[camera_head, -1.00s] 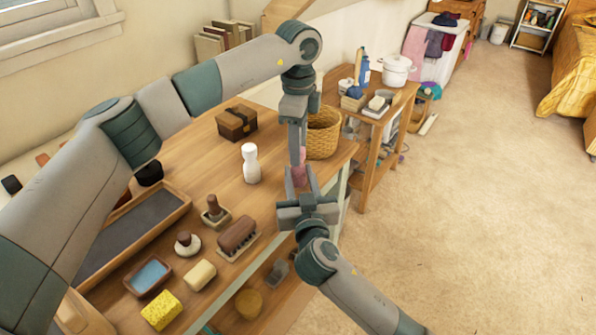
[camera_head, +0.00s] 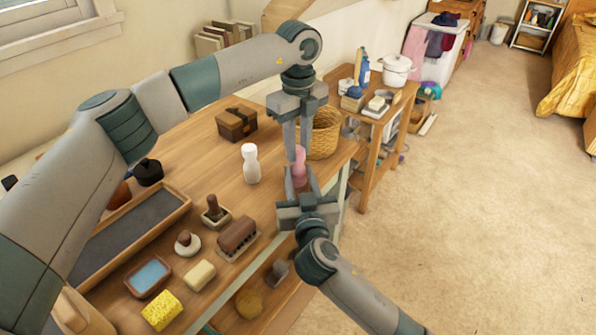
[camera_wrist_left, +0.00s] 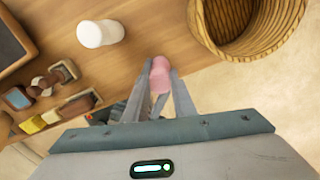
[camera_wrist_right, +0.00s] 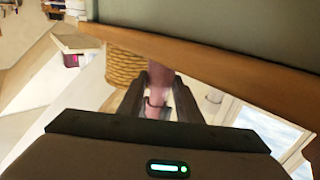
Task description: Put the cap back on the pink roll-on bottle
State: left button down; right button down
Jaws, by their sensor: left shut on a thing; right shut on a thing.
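A pink roll-on bottle (camera_head: 300,166) is held off the table's right edge, between my two grippers. My left gripper (camera_head: 297,152) comes down from above and is shut on its upper end, the pink cap (camera_wrist_left: 160,75). My right gripper (camera_head: 300,188) comes up from below and is shut on the bottle's lower part. The pink bottle (camera_wrist_right: 158,86) also shows between the fingers in the right wrist view. The cap and bottle look in line and upright. The fingers hide much of both, so I cannot tell whether the cap is fully seated.
A white bottle (camera_head: 250,163) stands on the table left of the grippers. A wicker basket (camera_head: 322,135) is close behind them. A brown box (camera_head: 237,123), brushes (camera_head: 238,235), a yellow sponge (camera_head: 161,310) and a long tray (camera_head: 188,205) occupy the table. The floor at right is clear.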

pick_arm(q)
jog(key=m, duration=0.6)
jog(key=shift+w, duration=0.1)
jog(key=m, duration=0.5)
jog(key=shift+m, duration=0.4)
jog(key=m, duration=1.1)
jog(key=shift+m, duration=0.4)
jog(key=m, duration=0.5)
jog(key=shift+m, duration=0.3)
jog(key=m, duration=1.1)
jog(key=shift+m, duration=0.4)
jog(key=m, duration=0.5)
jog(key=shift+f, duration=0.1)
jog(key=c, duration=1.4)
grip_release()
